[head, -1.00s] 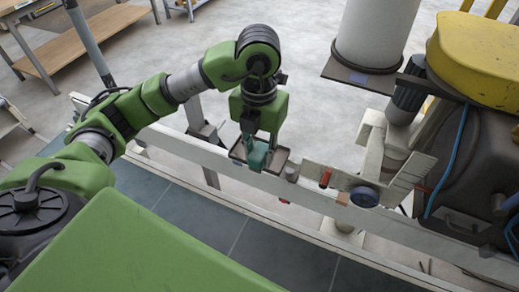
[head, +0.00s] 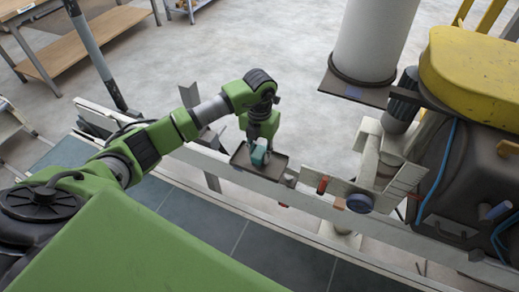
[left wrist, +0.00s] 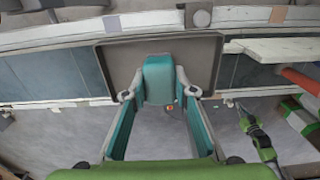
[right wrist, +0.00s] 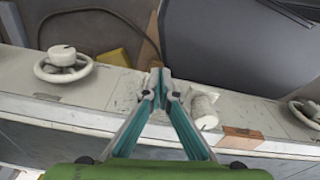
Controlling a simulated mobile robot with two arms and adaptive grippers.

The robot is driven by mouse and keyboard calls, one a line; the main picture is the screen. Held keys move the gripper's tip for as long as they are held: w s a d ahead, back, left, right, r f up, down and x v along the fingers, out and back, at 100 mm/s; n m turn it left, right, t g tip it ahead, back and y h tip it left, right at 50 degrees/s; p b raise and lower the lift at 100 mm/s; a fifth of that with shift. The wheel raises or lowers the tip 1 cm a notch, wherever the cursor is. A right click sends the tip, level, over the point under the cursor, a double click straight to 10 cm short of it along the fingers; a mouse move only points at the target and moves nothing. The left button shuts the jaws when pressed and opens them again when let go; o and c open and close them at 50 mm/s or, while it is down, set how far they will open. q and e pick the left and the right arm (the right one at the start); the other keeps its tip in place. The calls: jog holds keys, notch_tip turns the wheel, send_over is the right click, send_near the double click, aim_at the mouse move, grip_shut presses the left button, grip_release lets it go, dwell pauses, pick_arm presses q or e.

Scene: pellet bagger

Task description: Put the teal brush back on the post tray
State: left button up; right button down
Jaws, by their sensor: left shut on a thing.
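The teal brush (head: 259,156) is in my left gripper (head: 260,148), over the dark post tray (head: 239,159) on the pale rail. In the left wrist view the brush (left wrist: 158,78) sits between the fingers of the left gripper (left wrist: 160,93), with the tray (left wrist: 213,62) behind it. The brush overlaps the tray's near side in that view; I cannot tell whether it touches the tray floor. My right gripper (right wrist: 160,82) shows in the right wrist view with its fingertips together and nothing visible in them. It is not visible in the head view.
Right of the tray, the rail carries a bracket with a red handle (head: 322,185) and a round blue-grey knob (head: 359,203). A white column (head: 375,45) and a yellow-topped machine (head: 475,65) stand beyond. In the right wrist view, a white handwheel (right wrist: 63,63) lies left of the right gripper.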

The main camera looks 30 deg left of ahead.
pick_arm(q)
jog(key=shift+f, duration=0.15)
jog(key=shift+f, duration=0.1)
jog(key=shift+f+b, duration=0.15)
jog(key=shift+b, duration=0.15)
jog(key=o, duration=1)
jog(key=shift+r, duration=0.2)
